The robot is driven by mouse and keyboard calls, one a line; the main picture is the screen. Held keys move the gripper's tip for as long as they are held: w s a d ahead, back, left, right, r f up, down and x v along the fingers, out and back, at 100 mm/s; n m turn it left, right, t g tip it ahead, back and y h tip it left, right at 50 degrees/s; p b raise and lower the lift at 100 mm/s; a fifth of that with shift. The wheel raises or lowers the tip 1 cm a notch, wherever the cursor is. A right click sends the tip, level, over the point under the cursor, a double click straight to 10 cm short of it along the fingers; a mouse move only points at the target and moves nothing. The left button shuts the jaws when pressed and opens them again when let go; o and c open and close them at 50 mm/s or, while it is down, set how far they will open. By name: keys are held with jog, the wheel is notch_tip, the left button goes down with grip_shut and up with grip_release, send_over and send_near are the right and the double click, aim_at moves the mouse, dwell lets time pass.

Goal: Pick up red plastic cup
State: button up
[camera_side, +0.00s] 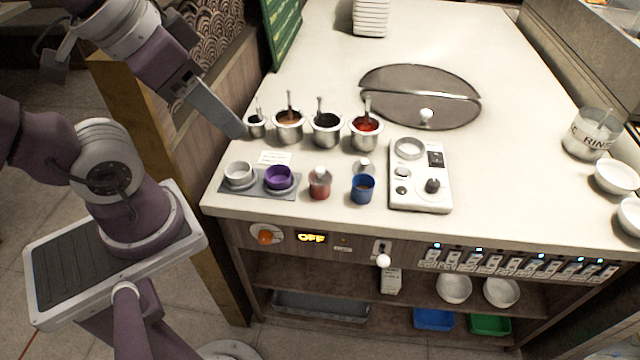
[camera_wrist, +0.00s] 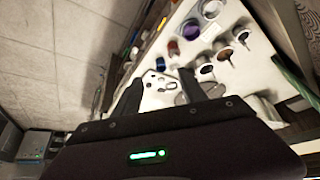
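The red plastic cup (camera_side: 319,187) stands on the counter in the side view, between the purple bowl (camera_side: 279,178) and the blue cup (camera_side: 362,190). A pale rounded thing shows at its top. In the wrist view the red cup (camera_wrist: 173,47) is small, beyond the fingers, beside the blue cup (camera_wrist: 160,63). My gripper (camera_side: 238,130) is up at the counter's left edge, left of the red cup and well apart from it. In the wrist view my gripper (camera_wrist: 160,82) has its two dark fingers spread, with nothing held between them.
Several metal sauce pots, such as this red-sauce one (camera_side: 365,134), stand in a row behind the cups. A white bowl (camera_side: 239,174) and the purple bowl sit on a grey mat (camera_side: 260,189). A white control device (camera_side: 420,190) is right of the blue cup. A small shaker (camera_side: 364,166) stands behind it.

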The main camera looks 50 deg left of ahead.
jog(key=o, duration=0.5)
jog(key=shift+o, duration=0.2)
jog(key=n+g+h, duration=0.1)
jog(key=n+g, duration=0.3)
jog(key=n, duration=0.9)
send_over(318, 168)
jog(key=s+d, duration=0.4)
notch_tip(318, 168, down, 10)
jog(key=w+a+f+n, duration=0.1)
jog(key=f+n, duration=0.1)
jog(key=f, duration=0.2)
jog(key=w+a+f+n+g, duration=0.1)
jog(key=a+f+n, duration=0.1)
jog(key=f, duration=0.2)
jog(key=w+a+f+n+y, duration=0.1)
jog(key=w+f+n, duration=0.1)
jog(key=f, duration=0.1)
jog(key=shift+a+f+n+g, duration=0.25)
jog(key=shift+f+n+g, duration=0.05)
jog(key=shift+f+n, duration=0.1)
jog(key=f, duration=0.7)
jog(key=shift+d, duration=0.25)
